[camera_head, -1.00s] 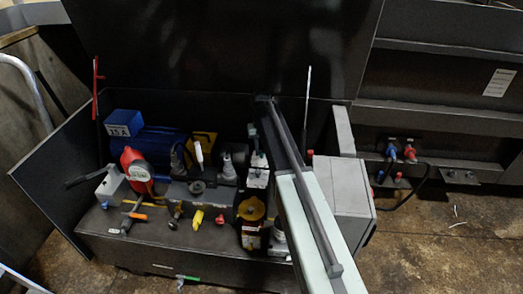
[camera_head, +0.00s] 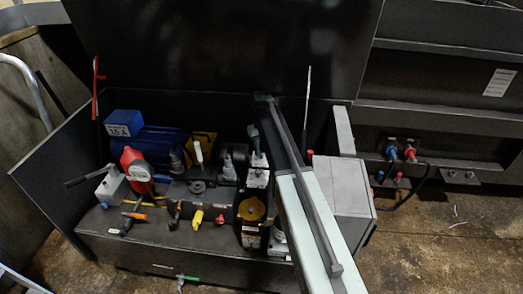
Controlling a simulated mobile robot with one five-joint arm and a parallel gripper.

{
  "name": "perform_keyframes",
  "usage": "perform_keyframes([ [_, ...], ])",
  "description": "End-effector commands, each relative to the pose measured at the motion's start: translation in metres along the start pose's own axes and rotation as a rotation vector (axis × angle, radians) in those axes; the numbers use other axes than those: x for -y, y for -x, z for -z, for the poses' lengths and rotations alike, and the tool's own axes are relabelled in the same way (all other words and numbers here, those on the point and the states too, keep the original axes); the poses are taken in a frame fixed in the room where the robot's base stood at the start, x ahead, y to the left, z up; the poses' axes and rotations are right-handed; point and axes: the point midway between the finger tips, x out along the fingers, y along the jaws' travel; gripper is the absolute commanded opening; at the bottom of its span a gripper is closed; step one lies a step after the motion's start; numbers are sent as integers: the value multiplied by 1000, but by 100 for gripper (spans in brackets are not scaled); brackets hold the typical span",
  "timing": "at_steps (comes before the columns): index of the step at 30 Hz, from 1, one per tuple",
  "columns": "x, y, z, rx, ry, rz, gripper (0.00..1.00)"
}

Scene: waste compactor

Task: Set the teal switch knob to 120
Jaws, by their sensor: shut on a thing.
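I cannot make out a teal switch knob or any number scale in the head view. My arm's long pale link reaches in from the bottom right across the machine bench, and its far end stands near the grey valve blocks. My gripper is not visible; the link or the machine parts hide it. The grey control box (camera_head: 342,197) stands just right of the link, and its front face is turned away, so any knob on it is hidden.
A dark panel (camera_head: 220,45) rises behind. The floor (camera_head: 450,255) at right is mostly clear.

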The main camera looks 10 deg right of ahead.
Motion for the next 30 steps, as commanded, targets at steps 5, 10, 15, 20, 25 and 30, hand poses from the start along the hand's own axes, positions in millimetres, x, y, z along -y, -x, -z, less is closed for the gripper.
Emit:
perform_keyframes([
  [5, 2, 0, -1, 2, 1, 3, 47],
  [10, 1, 0, 0, 1, 0, 2, 47],
  [15, 0, 4, 0, 1, 0, 1, 47],
  [20, 1, 25, 0, 1, 0, 1, 47],
  [25, 1, 58, 0, 1, 0, 1, 47],
  [30, 1, 80, 0, 1, 1, 2, 47],
])
